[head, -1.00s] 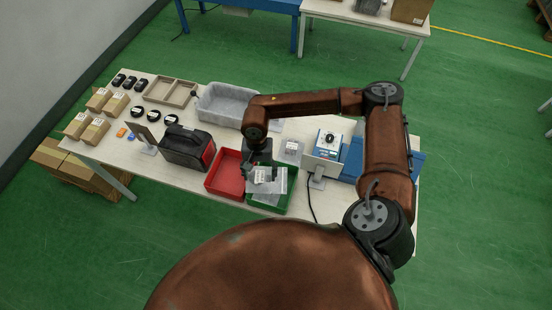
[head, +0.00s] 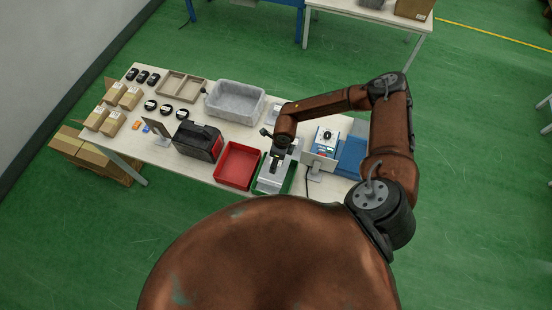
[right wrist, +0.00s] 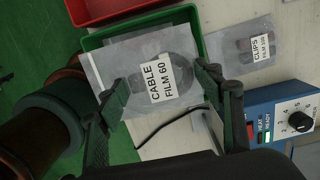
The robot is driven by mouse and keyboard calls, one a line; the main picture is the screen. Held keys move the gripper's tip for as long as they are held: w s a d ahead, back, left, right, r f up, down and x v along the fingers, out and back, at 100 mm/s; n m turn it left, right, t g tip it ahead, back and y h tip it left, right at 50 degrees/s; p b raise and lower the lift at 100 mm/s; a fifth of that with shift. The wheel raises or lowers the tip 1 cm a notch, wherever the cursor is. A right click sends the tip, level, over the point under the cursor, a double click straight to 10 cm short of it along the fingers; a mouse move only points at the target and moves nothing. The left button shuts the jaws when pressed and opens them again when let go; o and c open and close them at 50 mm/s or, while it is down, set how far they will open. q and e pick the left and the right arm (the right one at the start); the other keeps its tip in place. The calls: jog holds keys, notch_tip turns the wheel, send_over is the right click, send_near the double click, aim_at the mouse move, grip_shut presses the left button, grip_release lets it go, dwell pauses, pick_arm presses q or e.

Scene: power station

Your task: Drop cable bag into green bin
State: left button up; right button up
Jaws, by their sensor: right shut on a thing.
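My right gripper (head: 274,165) is shut on the cable bag (head: 270,184), a clear flat bag over the green bin (head: 291,181). In the right wrist view the bag (right wrist: 150,75) has a white label reading "CABLE FILM 60" and a dark coil inside. It lies between the fingers of my right gripper (right wrist: 165,95) and covers much of the green bin, whose rim (right wrist: 140,25) shows behind it. How high the bag hangs above the bin is hard to tell. My left gripper is not in view.
A red bin (head: 240,166) stands left of the green bin. A clips bag (right wrist: 246,46) lies to its right, near a blue-and-white device with a dial (head: 327,143). A black case (head: 198,142), a grey tub (head: 235,102) and cartons (head: 111,122) stand farther left.

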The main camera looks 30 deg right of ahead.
aim_at(280, 163)
jog(key=shift+f+b, duration=0.45)
jog(key=shift+f, duration=0.25)
notch_tip(280, 163, down, 5)
jog(key=b, duration=0.3)
jog(key=shift+r, duration=0.2)
jog(key=o, duration=1.4)
jog(key=shift+c, duration=0.2)
jog(key=shift+r, duration=0.1)
jog(key=r, duration=0.8)
jog(key=s+d+r, duration=0.1)
jog(key=r, duration=0.3)
jog(key=shift+f, duration=0.1)
